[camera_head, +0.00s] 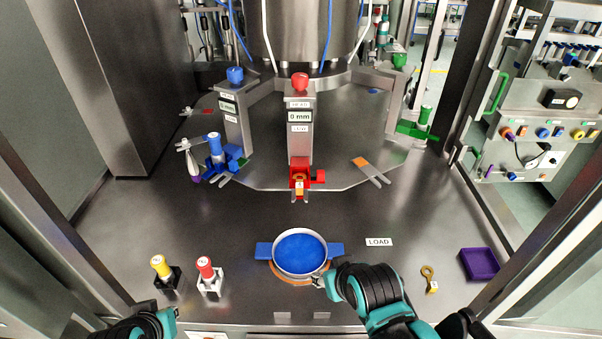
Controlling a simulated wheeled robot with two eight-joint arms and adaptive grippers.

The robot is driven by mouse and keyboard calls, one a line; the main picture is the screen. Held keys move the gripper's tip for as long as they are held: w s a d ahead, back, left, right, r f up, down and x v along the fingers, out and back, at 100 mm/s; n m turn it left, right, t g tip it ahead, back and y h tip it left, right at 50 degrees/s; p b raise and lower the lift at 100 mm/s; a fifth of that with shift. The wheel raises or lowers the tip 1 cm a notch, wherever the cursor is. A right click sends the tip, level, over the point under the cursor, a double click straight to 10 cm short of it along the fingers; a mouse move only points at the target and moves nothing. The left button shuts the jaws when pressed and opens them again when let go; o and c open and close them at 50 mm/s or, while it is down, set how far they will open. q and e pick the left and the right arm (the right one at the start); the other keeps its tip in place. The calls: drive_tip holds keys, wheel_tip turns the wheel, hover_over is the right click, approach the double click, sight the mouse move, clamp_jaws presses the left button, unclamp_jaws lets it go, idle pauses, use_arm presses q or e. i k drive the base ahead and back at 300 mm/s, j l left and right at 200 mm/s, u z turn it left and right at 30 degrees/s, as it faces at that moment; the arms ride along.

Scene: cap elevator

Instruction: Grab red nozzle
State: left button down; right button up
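A small red-topped piece with a white label (205,268) stands upright in a white and grey holder at the front left. It looks like the red nozzle. Another red fitting (300,177) sits low on the central post. My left arm shows only as a black and teal link at the bottom left edge, below the red-topped piece; its fingers are out of view. My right gripper (319,282) is at the front rim of the round blue-filled dish (300,252). Its fingers are small and partly hidden by my arm, so I cannot tell whether they are open.
A yellow-topped piece (160,266) stands in a black holder left of the red-topped one. A purple tray (479,264) and a brass-coloured tool (429,278) lie at the right. Posts with blue (235,75), red (300,82) and green (399,61) knobs stand behind.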

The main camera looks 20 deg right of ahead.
sight(209, 276)
drive_tip(key=j+z, duration=0.25)
drive_tip(key=z, duration=0.25)
drive_tip(key=k+j+z, duration=0.1)
drive_tip(key=j+z, duration=0.15)
drive_tip(key=z, duration=0.25)
